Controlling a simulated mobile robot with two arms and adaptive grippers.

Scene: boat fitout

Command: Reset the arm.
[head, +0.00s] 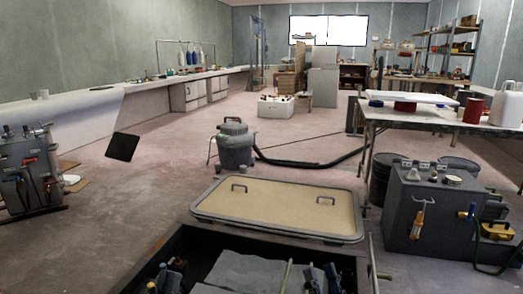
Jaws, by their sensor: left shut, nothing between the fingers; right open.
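My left gripper (168,274) is at the bottom edge of the head view, left of centre, small and dark, over the open dark bay (200,238). It is shut and holds nothing that I can see. My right gripper (321,274) is at the bottom edge, right of centre, near the right side of the same bay. Its dark fingers stand apart and it looks empty. Most of both arms is out of the picture or hard to make out.
A framed beige hatch panel (280,207) lies just beyond the bay. A grey vacuum (235,145) with a black hose stands behind it. A machine (30,170) stands at the left.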

